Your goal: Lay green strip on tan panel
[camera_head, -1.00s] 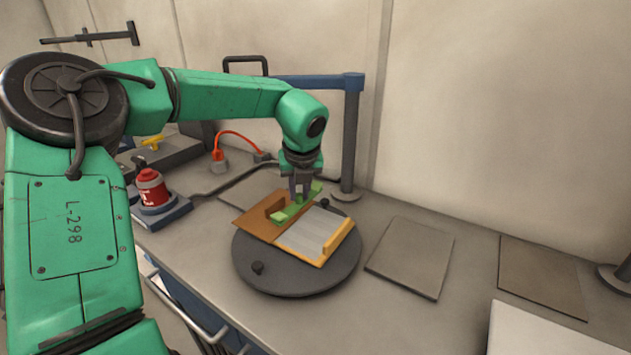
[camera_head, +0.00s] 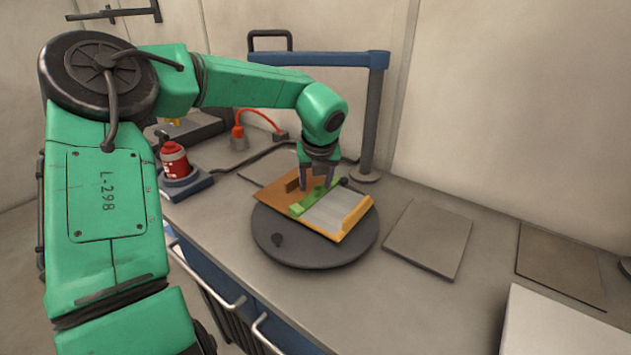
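The tan panel (camera_head: 271,196) lies on a round dark turntable (camera_head: 313,255), on the left side of an assembly with a grey slab. The green strip (camera_head: 300,207) lies along the border between the tan panel and the grey slab. My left gripper (camera_head: 317,183) points down just over the strip's far half, its two fingers spread apart. The fingers hide part of the strip, and I cannot tell whether they touch it. My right gripper is not in view.
The grey slab (camera_head: 330,212) has a yellow-orange bar (camera_head: 356,217) on its right. A red canister (camera_head: 174,160) stands left on the counter. A blue rail (camera_head: 320,59) on a dark post (camera_head: 373,125) is behind. Flat plates (camera_head: 430,238) lie to the right.

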